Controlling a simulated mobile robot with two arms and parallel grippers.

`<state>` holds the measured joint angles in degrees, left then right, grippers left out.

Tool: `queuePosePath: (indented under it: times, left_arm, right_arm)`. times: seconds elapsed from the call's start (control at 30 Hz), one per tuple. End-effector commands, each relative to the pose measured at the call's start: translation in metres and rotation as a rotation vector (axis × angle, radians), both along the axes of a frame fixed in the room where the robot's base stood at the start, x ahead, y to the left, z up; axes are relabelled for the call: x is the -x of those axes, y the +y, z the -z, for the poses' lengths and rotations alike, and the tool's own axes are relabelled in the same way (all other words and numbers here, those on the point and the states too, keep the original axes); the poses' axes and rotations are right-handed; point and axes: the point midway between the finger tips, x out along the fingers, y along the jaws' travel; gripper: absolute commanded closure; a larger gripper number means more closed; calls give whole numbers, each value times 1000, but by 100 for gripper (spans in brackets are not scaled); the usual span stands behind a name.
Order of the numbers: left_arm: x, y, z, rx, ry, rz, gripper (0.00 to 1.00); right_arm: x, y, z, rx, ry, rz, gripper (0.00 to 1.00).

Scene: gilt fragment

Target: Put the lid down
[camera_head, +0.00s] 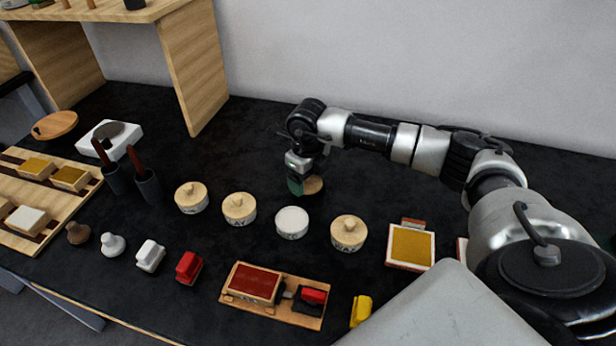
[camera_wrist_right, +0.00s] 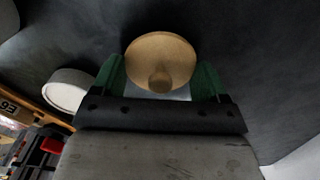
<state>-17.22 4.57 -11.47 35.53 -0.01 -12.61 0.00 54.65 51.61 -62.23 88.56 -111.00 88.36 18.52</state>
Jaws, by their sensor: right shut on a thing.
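My right gripper (camera_head: 302,186) has green fingers and points down behind the row of round pots. It is shut on a round, pale wooden lid (camera_head: 314,185) with a knob. In the right wrist view the lid (camera_wrist_right: 160,50) lies between the two green fingers of the gripper (camera_wrist_right: 161,70), its knob toward the camera. The lid is close to the dark tabletop; I cannot tell whether it touches. A white-topped round pot without a knobbed lid (camera_head: 292,221) stands just in front of the gripper. It also shows at the left of the wrist view (camera_wrist_right: 68,88). My left gripper is out of view.
Knobbed pots stand left (camera_head: 239,207) and right (camera_head: 348,232) of the white-topped one. A framed yellow pad (camera_head: 411,246) lies farther right. A wooden tray with a red pad (camera_head: 229,297) lies in front.

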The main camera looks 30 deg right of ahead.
Motion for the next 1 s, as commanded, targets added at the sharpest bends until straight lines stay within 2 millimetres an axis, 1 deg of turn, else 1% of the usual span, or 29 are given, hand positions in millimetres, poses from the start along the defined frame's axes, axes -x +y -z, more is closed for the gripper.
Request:
queuePosePath:
  times: [0.07,0.27,0.4,0.43,0.57,0.8,0.87,0.93,1.0]
  left_arm:
    - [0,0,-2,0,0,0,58]
    - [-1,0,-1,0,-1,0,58]
    - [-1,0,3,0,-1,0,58]
    - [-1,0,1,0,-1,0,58]
    - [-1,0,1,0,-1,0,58]
    - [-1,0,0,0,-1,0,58]
    - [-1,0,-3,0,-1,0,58]
    - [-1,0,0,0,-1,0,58]
    - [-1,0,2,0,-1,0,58]
  right_arm:
    - [0,0,6,0,-1,0,48]
    - [0,0,6,1,-2,-1,48]
    - [0,0,11,0,-2,-1,48]
    - [0,0,9,0,-2,-1,21]
    - [0,0,9,0,-2,0,1]
    - [0,0,7,0,-2,0,0]
    - [0,0,3,0,-2,0,0]
    - [-1,0,-1,-1,-5,0,0]
    - [-1,0,-12,-1,-6,-1,0]
